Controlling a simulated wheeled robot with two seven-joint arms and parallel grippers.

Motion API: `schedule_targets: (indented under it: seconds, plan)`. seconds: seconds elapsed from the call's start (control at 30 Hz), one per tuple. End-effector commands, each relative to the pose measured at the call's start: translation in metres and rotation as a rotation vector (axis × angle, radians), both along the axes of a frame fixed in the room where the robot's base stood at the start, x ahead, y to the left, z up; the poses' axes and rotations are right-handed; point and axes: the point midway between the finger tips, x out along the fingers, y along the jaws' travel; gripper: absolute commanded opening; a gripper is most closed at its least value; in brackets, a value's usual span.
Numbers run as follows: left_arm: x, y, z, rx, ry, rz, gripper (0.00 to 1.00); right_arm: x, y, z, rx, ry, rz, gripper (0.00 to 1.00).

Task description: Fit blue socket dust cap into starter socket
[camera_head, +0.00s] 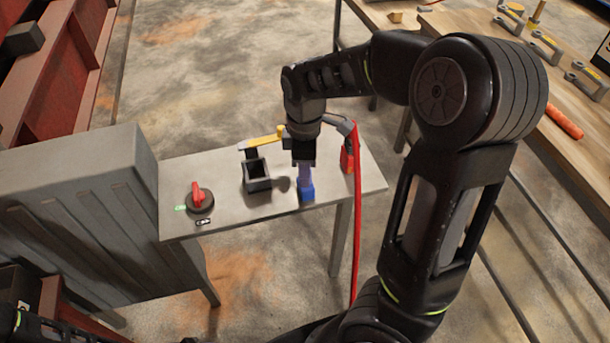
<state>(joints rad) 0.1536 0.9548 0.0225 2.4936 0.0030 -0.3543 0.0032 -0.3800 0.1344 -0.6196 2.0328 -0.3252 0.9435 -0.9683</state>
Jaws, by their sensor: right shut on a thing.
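My right gripper (303,164) is over the small grey table, pointing down and shut on the blue socket dust cap (307,193). The cap is upright below the fingers, close to the tabletop; I cannot tell whether it touches the top. A dark open square box (257,176), which may be the starter socket, stands just left of the cap, apart from it. The inside of the box is dark. My left gripper is not in view.
The grey table (235,220) carries a red-handled rotary switch (199,198) at left, a yellow-handled lever (262,141) at the back, and a red plug (347,159) with a hanging red cable (357,230) at right. A grey ribbed cabinet (90,215) adjoins the left.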

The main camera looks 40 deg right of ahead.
Motion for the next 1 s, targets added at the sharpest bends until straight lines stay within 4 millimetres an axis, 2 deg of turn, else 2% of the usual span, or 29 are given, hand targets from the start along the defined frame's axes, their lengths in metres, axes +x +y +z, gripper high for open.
schedule_targets:
  seconds: [0.17,0.53,0.7,1.0]
  plan:
    - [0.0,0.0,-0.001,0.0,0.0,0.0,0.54,0.002,0.0,0.02,0.0,-0.006,0.002,0.0]
    - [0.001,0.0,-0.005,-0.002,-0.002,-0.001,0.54,0.001,0.0,0.087,-0.001,-0.005,0.001,0.0]
    - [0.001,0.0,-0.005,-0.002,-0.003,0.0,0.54,0.0,0.0,0.098,-0.001,-0.002,0.0,0.0]
    - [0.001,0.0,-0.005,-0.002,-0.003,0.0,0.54,0.0,0.0,0.098,-0.001,-0.001,0.0,0.0]
